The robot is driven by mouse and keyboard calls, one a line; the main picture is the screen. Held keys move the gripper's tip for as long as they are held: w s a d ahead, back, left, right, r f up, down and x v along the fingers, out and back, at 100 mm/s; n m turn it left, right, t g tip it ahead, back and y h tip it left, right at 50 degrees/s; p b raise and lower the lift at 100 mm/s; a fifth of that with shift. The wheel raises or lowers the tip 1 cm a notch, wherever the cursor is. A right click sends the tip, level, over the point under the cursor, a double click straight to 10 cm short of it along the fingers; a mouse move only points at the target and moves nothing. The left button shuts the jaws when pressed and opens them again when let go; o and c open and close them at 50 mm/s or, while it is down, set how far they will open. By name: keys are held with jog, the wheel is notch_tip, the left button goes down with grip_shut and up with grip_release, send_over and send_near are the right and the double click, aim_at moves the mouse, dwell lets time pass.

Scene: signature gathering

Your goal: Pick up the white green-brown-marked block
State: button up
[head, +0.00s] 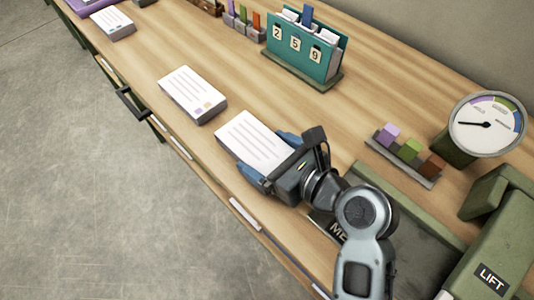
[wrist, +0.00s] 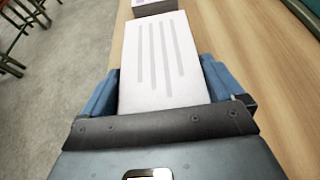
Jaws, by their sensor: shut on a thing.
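A white block (head: 250,137) with grey lines on top is between the blue fingers of my gripper (head: 268,160) in the head view. My gripper is shut on it from its near end. In the wrist view the same white block (wrist: 160,55) fills the space between the fingers, one on each side. Its near end is hidden by the gripper, and no green or brown marks show on it. I cannot tell whether it touches the table or is slightly above it.
Another white block (head: 192,92) with small coloured marks lies just beyond. A further one (head: 112,22) lies at the upper left. A teal number holder (head: 300,62), a gauge (head: 487,124) and a rack of coloured cubes (head: 408,155) stand on the wooden table (head: 340,130).

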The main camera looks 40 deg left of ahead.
aim_at(267, 157)
jog(key=r, duration=0.3)
jog(key=shift+s+r, duration=0.15)
jog(key=shift+s, duration=0.1)
jog(key=s+d+r+p, duration=0.1)
jog(key=s+d+r, duration=0.1)
jog(key=s+r, duration=0.4)
jog(key=s, duration=0.5)
jog(key=shift+r+p, duration=0.15)
jog(key=shift+p, duration=0.25)
